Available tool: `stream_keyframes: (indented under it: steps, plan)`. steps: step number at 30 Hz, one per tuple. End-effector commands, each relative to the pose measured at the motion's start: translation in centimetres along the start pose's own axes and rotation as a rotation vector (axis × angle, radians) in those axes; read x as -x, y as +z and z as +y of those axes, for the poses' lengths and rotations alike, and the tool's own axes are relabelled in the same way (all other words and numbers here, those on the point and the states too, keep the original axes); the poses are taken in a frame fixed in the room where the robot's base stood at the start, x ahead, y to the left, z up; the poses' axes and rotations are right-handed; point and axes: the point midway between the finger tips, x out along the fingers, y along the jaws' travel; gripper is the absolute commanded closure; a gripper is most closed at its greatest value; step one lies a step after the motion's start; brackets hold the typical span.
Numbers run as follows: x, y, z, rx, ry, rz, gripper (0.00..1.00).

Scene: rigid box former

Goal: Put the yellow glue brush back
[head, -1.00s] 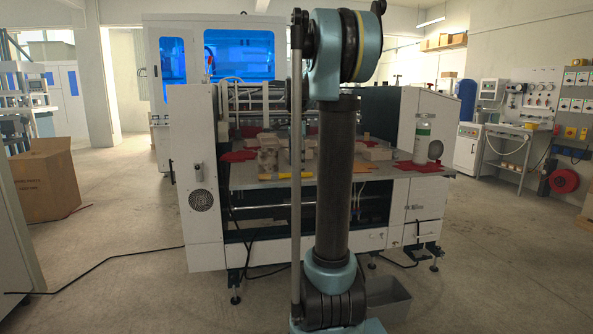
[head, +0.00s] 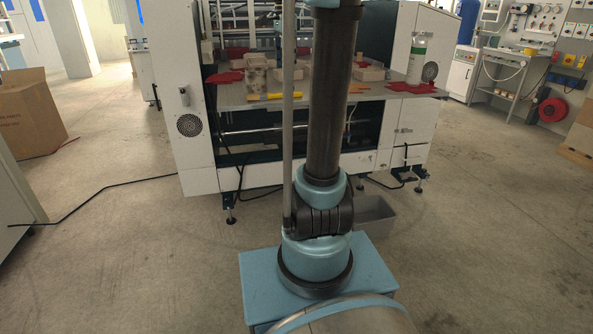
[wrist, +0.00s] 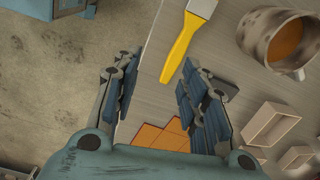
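The yellow glue brush (wrist: 178,52) lies on the grey table (wrist: 150,105) in the wrist view, its pale metal end at the top edge. In the head view a yellow strip at the table's front edge (head: 274,96) looks like its handle. A stained pot (wrist: 254,36) with orange content stands to the right of the brush. My gripper (wrist: 157,66) is open, its two fingers wide apart and empty. The brush handle shows beyond and between the fingertips, apparently not touched. The gripper is out of the head view.
Small open boxes (wrist: 272,122) and orange flat pieces (wrist: 158,136) lie on the table near my fingers. A white bottle (head: 416,62) and red sheets (head: 410,88) are at the table's right. A grey bin (head: 374,216) stands on the floor below.

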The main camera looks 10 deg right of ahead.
Motion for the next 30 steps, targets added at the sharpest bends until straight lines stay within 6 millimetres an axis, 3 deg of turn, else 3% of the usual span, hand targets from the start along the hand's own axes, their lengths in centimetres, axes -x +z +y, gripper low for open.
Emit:
stream_keyframes:
  steps: [3,14,24,30]
  plan:
    - [-2.0,1.3,3.9,0.149,-0.018,0.004,0.60]
    - [-9.6,4.5,14.7,0.616,-0.070,0.033,0.60]
    - [-19.4,7.1,24.0,1.056,-0.111,0.082,0.60]
    - [-25.2,8.2,28.3,1.287,-0.126,0.115,0.60]
